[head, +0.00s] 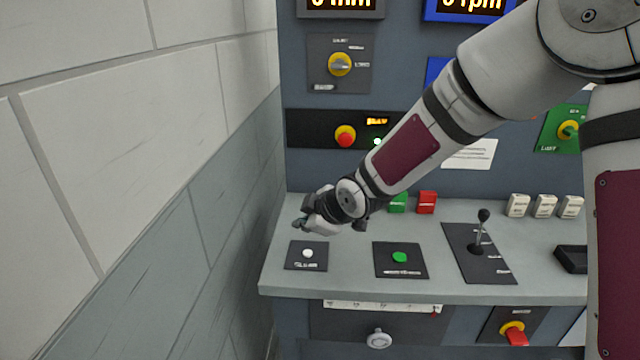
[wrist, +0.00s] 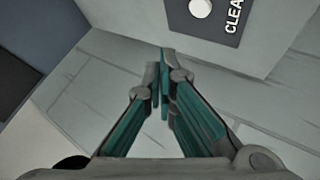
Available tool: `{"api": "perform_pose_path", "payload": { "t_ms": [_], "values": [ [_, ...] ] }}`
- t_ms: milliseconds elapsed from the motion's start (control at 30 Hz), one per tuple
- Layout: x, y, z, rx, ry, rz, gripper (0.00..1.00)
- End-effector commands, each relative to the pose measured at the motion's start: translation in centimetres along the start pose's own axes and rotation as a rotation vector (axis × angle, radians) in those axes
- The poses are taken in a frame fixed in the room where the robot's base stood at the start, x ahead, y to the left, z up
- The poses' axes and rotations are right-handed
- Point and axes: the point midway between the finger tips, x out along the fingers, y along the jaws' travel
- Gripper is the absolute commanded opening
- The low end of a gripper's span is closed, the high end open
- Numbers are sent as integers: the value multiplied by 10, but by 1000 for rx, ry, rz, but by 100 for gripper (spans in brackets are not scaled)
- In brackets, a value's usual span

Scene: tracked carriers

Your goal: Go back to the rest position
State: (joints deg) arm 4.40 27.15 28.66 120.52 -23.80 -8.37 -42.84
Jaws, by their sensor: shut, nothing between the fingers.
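My gripper (head: 302,223) is above the left end of the grey console desk (head: 345,285) in the head view, at the end of my outstretched arm. In the wrist view its two fingers (wrist: 162,82) meet at the tips, with nothing between them. A white button on a dark plate (head: 307,254) lies just below the gripper in the head view. That plate also shows at the top of the wrist view (wrist: 226,8), with lettering starting "CLEA". The fingertips are apart from the button.
A green button (head: 400,257) and a black-knobbed lever (head: 482,230) stand to the right on the desk. Green and red blocks (head: 426,202) sit behind my forearm. The upright panel (head: 300,170) carries several knobs. A block wall (head: 150,150) is close on the left.

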Motion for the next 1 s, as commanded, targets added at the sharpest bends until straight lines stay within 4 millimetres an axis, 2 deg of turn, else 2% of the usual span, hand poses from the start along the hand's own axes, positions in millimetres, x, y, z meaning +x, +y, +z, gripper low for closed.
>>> {"api": "perform_pose_path", "payload": {
  "t_ms": [67, 167, 333, 533, 667, 800, 900, 1000],
  "values": [
    [-13, 4, 3, 12, -26, 8, 0],
    [-44, 10, 14, 59, -98, 20, 0],
    [-125, 17, 42, 215, -266, 64, 0],
    [-227, 5, 69, 459, -426, 133, 0],
    [-290, -14, 82, 640, -497, 179, 0],
    [-352, -47, 90, 847, -545, 216, 0],
    [-390, -75, 94, 997, -562, 231, 0],
    [-419, -104, 95, 1132, -568, 234, 0]
  ]
}}
